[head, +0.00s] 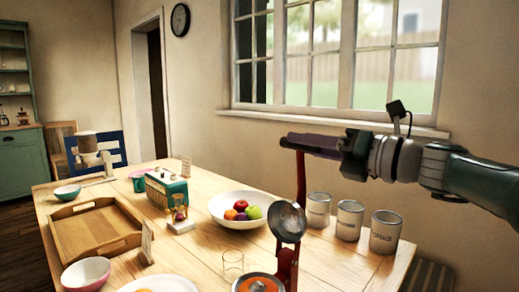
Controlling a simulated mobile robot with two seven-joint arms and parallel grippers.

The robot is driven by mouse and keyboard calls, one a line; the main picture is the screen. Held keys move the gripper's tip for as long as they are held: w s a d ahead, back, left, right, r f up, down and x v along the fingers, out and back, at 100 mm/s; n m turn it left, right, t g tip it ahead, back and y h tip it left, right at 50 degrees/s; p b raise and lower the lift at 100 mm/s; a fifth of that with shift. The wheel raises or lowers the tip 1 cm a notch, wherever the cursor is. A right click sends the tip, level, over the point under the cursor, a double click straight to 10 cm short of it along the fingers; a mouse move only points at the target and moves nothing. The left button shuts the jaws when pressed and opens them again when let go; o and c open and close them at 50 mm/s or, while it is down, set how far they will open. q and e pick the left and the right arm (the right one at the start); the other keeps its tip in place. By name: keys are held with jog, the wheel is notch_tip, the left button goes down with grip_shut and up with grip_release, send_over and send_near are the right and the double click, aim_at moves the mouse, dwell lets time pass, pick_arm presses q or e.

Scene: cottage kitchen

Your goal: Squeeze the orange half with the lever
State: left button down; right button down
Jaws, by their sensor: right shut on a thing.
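The juice press stands at the front of the table, with a red frame (284,264), a raised grey metal press cup (287,222) and a red lever (301,178) that points nearly straight up. The orange half (259,285) sits low in the press, below the cup and apart from it, partly cut off by the bottom edge. My right gripper (292,141) is shut on the lever's top end. The fingers hide most of the lever's grip. My left gripper is not in view.
Several grey canisters (349,220) stand right of the press, under my right arm. A glass (233,262) stands just left of it. A fruit bowl (225,219), a teal radio (167,188) and a wooden tray (72,244) are farther left.

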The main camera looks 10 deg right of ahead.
jog(key=shift+a+f, duration=0.1)
jog(key=shift+f, duration=0.2)
jog(key=c, duration=0.7)
grip_release()
jog(key=shift+r, duration=0.15)
jog(key=shift+s+d+r+p, duration=0.1)
jog(key=shift+s+d+p, duration=0.2)
jog(key=shift+p, duration=0.2)
jog(key=p+v, duration=0.3)
jog(key=v, duration=0.6)
jog(key=shift+s+p, duration=0.1)
jog(key=shift+p, duration=0.2)
